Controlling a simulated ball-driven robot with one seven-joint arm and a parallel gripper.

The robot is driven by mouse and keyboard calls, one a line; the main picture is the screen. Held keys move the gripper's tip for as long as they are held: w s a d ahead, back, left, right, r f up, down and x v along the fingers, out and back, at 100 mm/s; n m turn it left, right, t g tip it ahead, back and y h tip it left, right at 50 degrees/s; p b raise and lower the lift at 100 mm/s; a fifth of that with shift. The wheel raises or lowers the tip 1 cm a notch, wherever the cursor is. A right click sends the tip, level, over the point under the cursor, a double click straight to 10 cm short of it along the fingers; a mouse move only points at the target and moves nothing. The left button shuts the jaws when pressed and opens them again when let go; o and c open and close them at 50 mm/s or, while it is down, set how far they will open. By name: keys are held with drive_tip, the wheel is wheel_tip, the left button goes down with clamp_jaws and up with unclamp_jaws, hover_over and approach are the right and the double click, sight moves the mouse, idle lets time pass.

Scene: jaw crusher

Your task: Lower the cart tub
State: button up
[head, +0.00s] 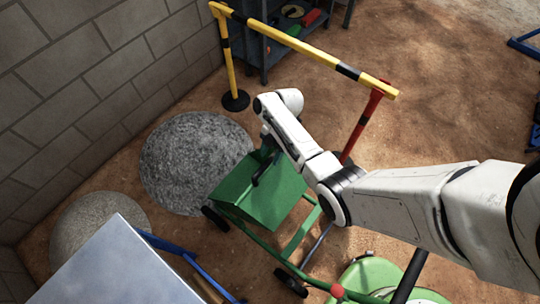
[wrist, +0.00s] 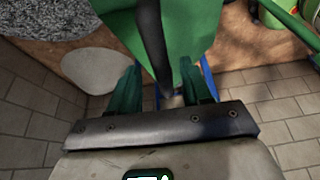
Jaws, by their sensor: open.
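The green cart tub (head: 262,203) sits on the green wheeled cart frame (head: 303,234), left of my forearm in the head view. A broad flat green face shows and looks tilted; its inside is hidden. The tub fills the top middle of the wrist view (wrist: 198,32). A dark bar or handle (head: 265,168) stands against the tub. In the wrist view this bar (wrist: 152,38) runs down between the two dark green fingers of my gripper (wrist: 162,66). The fingers are open, one on each side of the bar; contact cannot be told.
A grey gravel heap (head: 195,160) lies beyond the tub, near the block wall (head: 90,75). A yellow-black barrier (head: 300,48) stands behind. A pale metal surface (head: 115,270) and blue frame (head: 180,252) are near left. A green round machine (head: 375,278) stands near right.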

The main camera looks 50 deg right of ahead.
drive_tip(key=shift+a+f, duration=0.35)
drive_tip(key=shift+f, duration=0.3)
drive_tip(key=shift+c, duration=0.3)
clamp_jaws()
